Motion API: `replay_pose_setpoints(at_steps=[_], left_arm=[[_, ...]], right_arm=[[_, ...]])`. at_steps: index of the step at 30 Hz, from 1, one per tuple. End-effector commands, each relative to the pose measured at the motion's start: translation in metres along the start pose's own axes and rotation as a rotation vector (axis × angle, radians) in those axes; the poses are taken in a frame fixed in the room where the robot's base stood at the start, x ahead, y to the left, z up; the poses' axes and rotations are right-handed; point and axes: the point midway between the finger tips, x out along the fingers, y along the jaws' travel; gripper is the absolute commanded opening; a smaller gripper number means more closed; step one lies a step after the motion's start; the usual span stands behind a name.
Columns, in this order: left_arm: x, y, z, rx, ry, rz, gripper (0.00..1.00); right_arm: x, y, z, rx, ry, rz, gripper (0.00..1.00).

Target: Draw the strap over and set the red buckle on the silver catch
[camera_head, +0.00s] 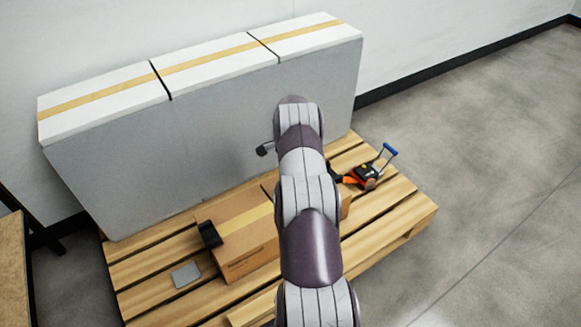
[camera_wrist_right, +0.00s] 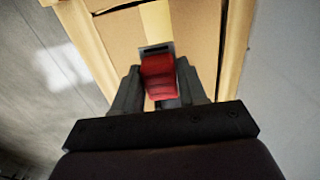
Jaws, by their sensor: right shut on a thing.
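In the right wrist view the red buckle (camera_wrist_right: 160,77) sits between the two dark fingers of my right gripper (camera_wrist_right: 158,92), which is shut on it. A grey slotted end piece (camera_wrist_right: 156,50) shows at its far end, over the box's yellow tape. In the head view my right arm hides the gripper and the buckle. A flat silver-grey plate (camera_head: 186,275) lies on the pallet left of the cardboard box; I cannot tell if it is the silver catch. No strap can be made out clearly. My left gripper is not in view.
The cardboard box (camera_head: 243,240) has a black piece (camera_head: 209,234) at its left edge and stands on a wooden pallet (camera_head: 410,213). Large grey boxes (camera_head: 110,168) stand behind it. An orange and black device (camera_head: 366,174) with a blue handle lies at the pallet's right.

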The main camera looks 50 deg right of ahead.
Motion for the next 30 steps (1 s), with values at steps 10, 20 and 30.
replay_pose_setpoints(at_steps=[10,20,30], left_arm=[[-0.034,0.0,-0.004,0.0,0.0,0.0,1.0],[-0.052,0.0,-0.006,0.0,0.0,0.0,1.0],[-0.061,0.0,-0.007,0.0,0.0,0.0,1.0]], right_arm=[[-0.006,0.0,0.065,-0.009,-0.001,0.002,0.05],[-0.004,0.001,0.128,-0.01,-0.001,0.002,0.05],[-0.002,0.001,0.193,-0.011,-0.001,0.002,0.05]])
